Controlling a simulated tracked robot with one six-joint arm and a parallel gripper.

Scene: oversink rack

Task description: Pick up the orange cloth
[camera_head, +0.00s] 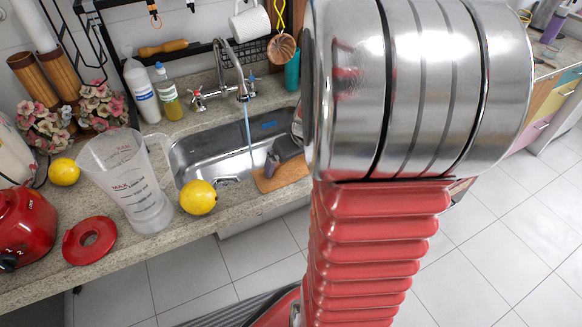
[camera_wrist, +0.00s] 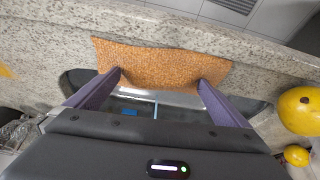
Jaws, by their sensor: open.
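The orange cloth (camera_wrist: 160,64) lies along the counter-side rim of the sink, spread wide across the wrist view. In the head view the cloth (camera_head: 284,174) shows at the sink's near right corner, partly hidden by my gripper and arm. My gripper (camera_wrist: 159,82) is open, with its two purple fingers apart and their tips over the cloth's near edge in the wrist view. Nothing is held between them. I cannot tell whether the tips touch the cloth. In the head view only part of my gripper (camera_head: 273,163) shows, beside my large arm.
The steel sink (camera_head: 187,155) has a running tap (camera_head: 232,72). Left of it stand a clear measuring jug (camera_head: 128,185), a lemon (camera_head: 198,197), a red lid (camera_head: 90,240) and a red appliance (camera_head: 24,228). Bottles (camera_head: 142,92) and a rack (camera_head: 210,46) stand behind.

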